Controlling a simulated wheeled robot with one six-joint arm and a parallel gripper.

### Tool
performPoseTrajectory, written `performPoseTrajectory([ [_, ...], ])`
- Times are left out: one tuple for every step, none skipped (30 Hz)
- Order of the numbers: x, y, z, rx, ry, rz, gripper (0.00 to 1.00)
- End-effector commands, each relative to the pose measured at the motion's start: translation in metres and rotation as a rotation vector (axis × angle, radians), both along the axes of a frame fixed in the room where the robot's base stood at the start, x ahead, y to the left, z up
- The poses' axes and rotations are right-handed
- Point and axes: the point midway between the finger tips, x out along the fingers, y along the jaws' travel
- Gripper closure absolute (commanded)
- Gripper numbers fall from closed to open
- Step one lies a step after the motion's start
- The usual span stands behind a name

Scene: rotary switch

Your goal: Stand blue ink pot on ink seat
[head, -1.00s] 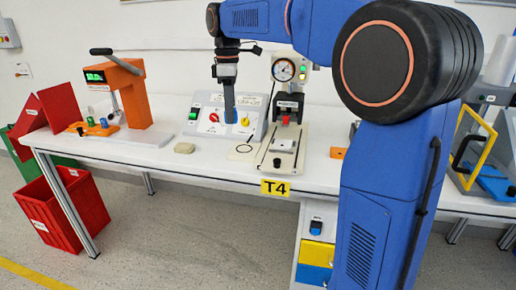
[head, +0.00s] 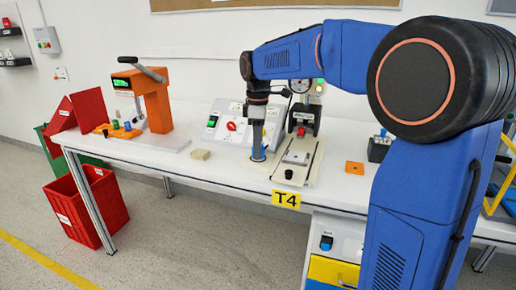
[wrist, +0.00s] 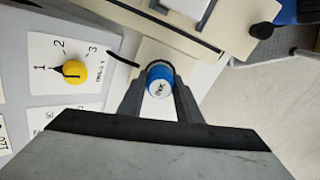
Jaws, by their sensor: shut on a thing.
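The blue ink pot (wrist: 159,76), with a white label on top, is between the fingers of my gripper (wrist: 160,100) in the wrist view. My gripper is shut on it. In the head view my gripper (head: 258,152) points down, low over the bench in front of the sloped switch panel. A cream pad (wrist: 148,52) with a dark curved line lies below the pot and may be the ink seat; the pot and fingers hide part of it. I cannot tell whether the pot touches it.
The switch panel (head: 228,124) has a red knob (head: 231,126); its yellow knob (wrist: 74,71) shows left of the pot in the wrist view. A press-like device (head: 300,150) stands close right of my gripper.

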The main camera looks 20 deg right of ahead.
Motion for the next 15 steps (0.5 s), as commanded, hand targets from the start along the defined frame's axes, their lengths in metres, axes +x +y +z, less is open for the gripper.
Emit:
performPoseTrajectory([
  [-0.0004, -0.0001, -0.0041, 0.000, 0.001, 0.000, 0.92],
  [-0.0002, 0.0000, -0.0052, 0.000, 0.000, 0.000, 0.92],
  [-0.0001, -0.0001, -0.0056, 0.000, 0.000, 0.000, 0.92],
  [-0.0001, -0.0001, -0.0055, 0.000, -0.001, 0.000, 0.92],
  [0.0000, 0.0000, -0.0053, 0.000, -0.001, 0.000, 0.92],
  [0.0000, 0.0000, -0.0053, 0.000, -0.001, 0.000, 0.92],
  [0.0000, 0.0000, -0.0052, 0.000, -0.001, 0.000, 0.92],
  [0.0000, 0.0000, -0.0053, 0.000, -0.001, 0.000, 0.92],
  [-0.0001, 0.0000, -0.0055, 0.000, 0.000, 0.000, 0.92],
  [-0.0001, 0.0000, -0.0060, 0.000, 0.000, 0.000, 0.92],
  [-0.0001, -0.0001, -0.0067, 0.000, 0.000, 0.000, 0.92],
  [-0.0001, 0.0000, -0.0077, 0.000, 0.000, 0.000, 0.92],
  [0.0000, 0.0000, -0.0084, 0.000, 0.000, 0.000, 0.92],
  [0.0000, 0.0000, -0.0081, 0.000, 0.000, 0.000, 0.61],
  [0.0000, 0.0000, -0.0081, 0.000, 0.000, 0.000, 0.52],
])
